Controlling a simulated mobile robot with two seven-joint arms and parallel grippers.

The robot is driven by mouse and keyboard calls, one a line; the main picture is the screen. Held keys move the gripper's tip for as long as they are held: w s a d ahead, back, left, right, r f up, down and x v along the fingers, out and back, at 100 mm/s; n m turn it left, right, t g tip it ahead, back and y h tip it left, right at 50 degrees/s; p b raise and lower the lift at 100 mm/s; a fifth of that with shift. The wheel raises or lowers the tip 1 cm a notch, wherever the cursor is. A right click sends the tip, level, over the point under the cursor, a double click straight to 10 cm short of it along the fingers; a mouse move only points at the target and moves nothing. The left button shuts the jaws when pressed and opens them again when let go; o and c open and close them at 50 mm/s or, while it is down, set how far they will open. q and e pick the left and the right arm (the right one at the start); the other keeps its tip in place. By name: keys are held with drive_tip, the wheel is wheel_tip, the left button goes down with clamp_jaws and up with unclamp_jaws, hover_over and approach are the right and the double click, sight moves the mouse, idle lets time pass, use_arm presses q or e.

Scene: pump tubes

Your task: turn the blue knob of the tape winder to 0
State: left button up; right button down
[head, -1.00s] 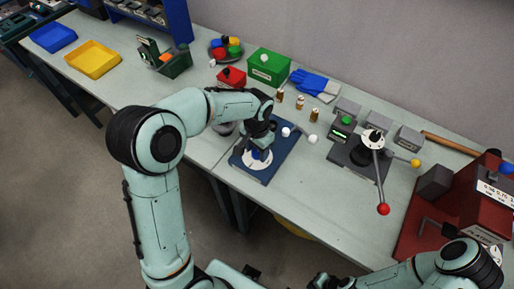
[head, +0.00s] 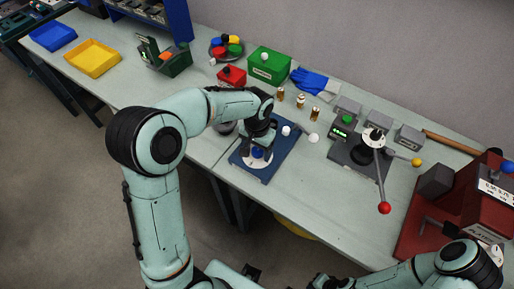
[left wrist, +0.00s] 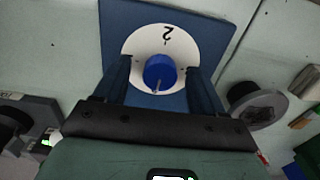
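The tape winder has a blue base plate (head: 279,160) with a round white dial (head: 250,163) and a blue knob (head: 257,153). In the left wrist view the blue knob (left wrist: 160,72) stands in the middle of the white dial (left wrist: 135,45), and a "2" shows at the dial's top. A pale mark on the knob points toward the picture's bottom. My left gripper (left wrist: 162,85) is open, one finger on each side of the knob, with visible gaps. In the head view it hangs over the dial. My right gripper (head: 320,281) is partly cut off at the bottom edge.
Right of the winder stands a dark device with a lever (head: 379,165) ending in a red ball. A red machine (head: 470,205) stands at the far right. A green box (head: 268,66), blue gloves (head: 314,82) and small brass pieces (head: 300,101) lie behind. The bench's front strip is clear.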

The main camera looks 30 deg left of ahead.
sight(257, 151)
use_arm(q)
drive_tip(key=shift+w, duration=0.1)
wheel_tip(257, 151, up, 13)
drive_tip(key=p, duration=0.1)
drive_tip(key=shift+r, duration=0.2)
use_arm(e)
drive_tip(key=shift+w+r, duration=0.75)
drive_tip(key=shift+r, duration=0.2)
